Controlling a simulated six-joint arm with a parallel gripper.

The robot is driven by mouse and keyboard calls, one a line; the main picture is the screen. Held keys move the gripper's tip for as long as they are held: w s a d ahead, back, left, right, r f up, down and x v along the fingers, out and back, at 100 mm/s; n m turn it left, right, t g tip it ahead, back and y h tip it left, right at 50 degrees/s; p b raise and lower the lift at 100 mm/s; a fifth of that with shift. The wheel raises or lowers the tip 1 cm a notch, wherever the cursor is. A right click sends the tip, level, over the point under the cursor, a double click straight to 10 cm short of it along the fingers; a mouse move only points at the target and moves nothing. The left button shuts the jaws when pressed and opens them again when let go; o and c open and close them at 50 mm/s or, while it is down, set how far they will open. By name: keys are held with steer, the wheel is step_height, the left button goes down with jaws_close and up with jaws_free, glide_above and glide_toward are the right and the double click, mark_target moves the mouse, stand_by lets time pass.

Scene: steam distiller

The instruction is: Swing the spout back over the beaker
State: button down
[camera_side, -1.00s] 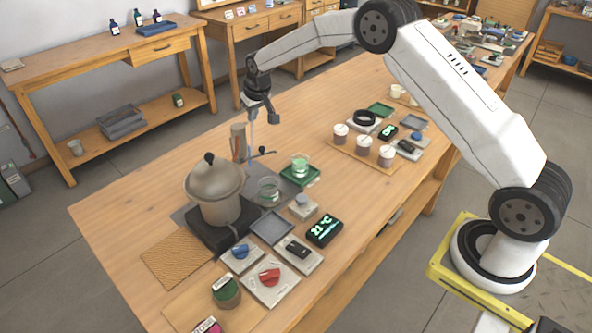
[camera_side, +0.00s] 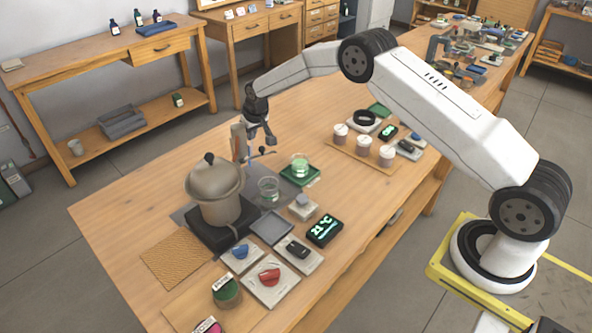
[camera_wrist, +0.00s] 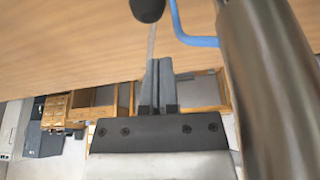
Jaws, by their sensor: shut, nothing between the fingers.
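The upright metal column (camera_side: 239,144) of the distiller stands behind the pot (camera_side: 214,186). A thin side arm with a dark knob (camera_side: 262,150) juts from it; in the wrist view the dark knob (camera_wrist: 147,9), a blue tube (camera_wrist: 193,38) and the column (camera_wrist: 272,75) show up close. I cannot tell which part is the spout's outlet. A clear beaker (camera_side: 268,190) stands in front of the column; another beaker with green liquid (camera_side: 299,164) stands on a green tray. My gripper (camera_side: 262,141) is shut and empty, pointing down just right of the column, close to the knob.
A board with several lidded jars (camera_side: 364,145) is to the right. The tabletop (camera_side: 185,150) behind the pot is bare.

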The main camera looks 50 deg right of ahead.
mark_target(263, 149)
steer(key=shift+s+a+f, duration=0.15)
steer(key=shift+s, duration=0.6)
steer(key=shift+s+a+f, duration=0.1)
steer(key=shift+s, duration=0.6)
steer(key=shift+s+a+m+h, duration=0.1)
steer(key=shift+s+m+h, duration=0.2)
steer(key=shift+s+m, duration=0.45)
steer(key=shift+s+a+m+h, duration=0.1)
steer(key=shift+s+m+h, duration=0.2)
steer(key=shift+m, duration=0.65)
steer(key=shift+s+a+m+g+h, duration=0.3)
steer(key=shift+s+m+g, duration=0.15)
steer(key=shift+m, duration=0.75)
steer(key=shift+s+a, duration=0.9)
steer(key=shift+s, duration=0.1)
steer(key=shift+s+a, duration=0.35)
steer(key=shift+a, duration=0.55)
